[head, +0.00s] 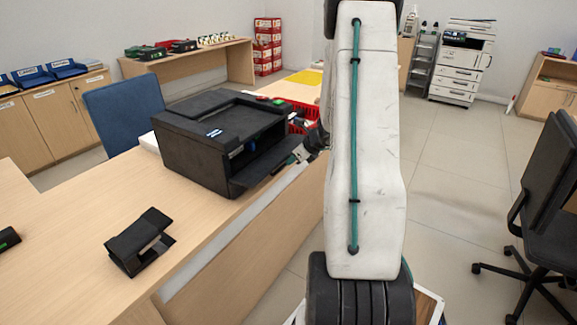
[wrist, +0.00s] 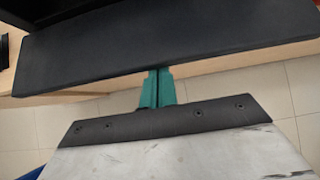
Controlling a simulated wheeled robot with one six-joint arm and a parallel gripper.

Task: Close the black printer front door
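The black printer (head: 215,130) stands on the wooden counter in the head view. Its front door (head: 265,168) is open, hinged down and sticking out over the counter's edge. In the wrist view the door (wrist: 160,40) is a wide dark panel across the top. My gripper (head: 298,157) is at the door's outer edge, from the right side. In the wrist view its teal fingers (wrist: 157,88) are together with nothing seen between them. Their tips meet the door's near edge; I cannot tell whether they touch it or lie just under it.
A black stand (head: 140,242) sits on the counter (head: 75,220) in front of the printer. A blue chair (head: 122,108) is behind the counter. An office chair (head: 545,200) stands at right; open floor lies between.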

